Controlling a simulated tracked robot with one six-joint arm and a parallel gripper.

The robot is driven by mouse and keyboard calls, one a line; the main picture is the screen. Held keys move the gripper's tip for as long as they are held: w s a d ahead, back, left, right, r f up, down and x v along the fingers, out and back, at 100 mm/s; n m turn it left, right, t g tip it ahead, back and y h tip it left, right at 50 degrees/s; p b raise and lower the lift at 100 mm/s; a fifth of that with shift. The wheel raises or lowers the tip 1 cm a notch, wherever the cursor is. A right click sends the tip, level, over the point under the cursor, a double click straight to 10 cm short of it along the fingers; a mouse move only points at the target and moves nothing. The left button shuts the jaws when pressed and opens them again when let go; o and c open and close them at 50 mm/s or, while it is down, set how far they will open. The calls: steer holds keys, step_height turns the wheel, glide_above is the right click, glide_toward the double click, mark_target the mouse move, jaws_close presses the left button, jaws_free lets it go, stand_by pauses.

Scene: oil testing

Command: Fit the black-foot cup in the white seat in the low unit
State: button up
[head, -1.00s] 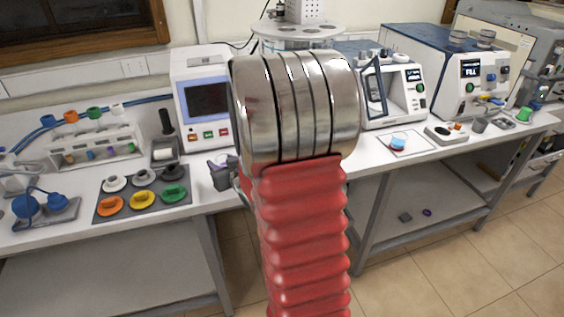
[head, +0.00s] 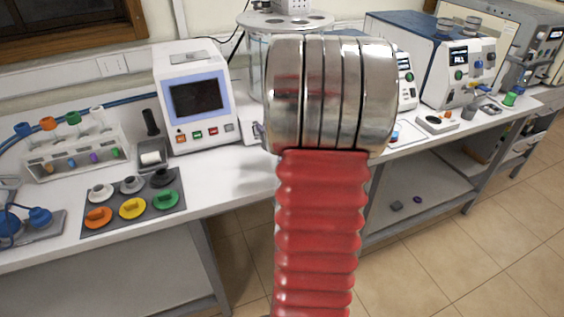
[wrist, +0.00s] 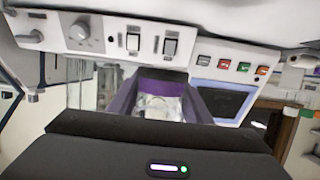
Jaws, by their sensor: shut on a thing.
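In the wrist view my gripper (wrist: 160,92) is shut on a clear, whitish cup (wrist: 160,107), which sits between the dark, purple-edged fingers. The cup's foot cannot be made out. In the head view my red bellows arm and its metal rings hide the gripper and cup almost wholly. A white panel with a knob and switches (wrist: 130,42) lies beyond the fingertips in the wrist view. I cannot tell whether it belongs to the low unit. I cannot make out the white seat in either view.
A white unit with a screen (head: 196,97) stands left of my arm. Further left are a mat with coloured caps (head: 150,206), a tube rack (head: 75,160) and blue-capped parts (head: 38,216). A blue-topped machine (head: 430,75) stands right.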

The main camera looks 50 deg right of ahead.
steer(key=shift+f, duration=0.1)
steer(key=shift+f, duration=2.85)
steer(key=shift+f, duration=2.1)
steer(key=o, duration=1.4)
steer(key=shift+f, duration=0.1)
steer(key=shift+o, duration=0.2)
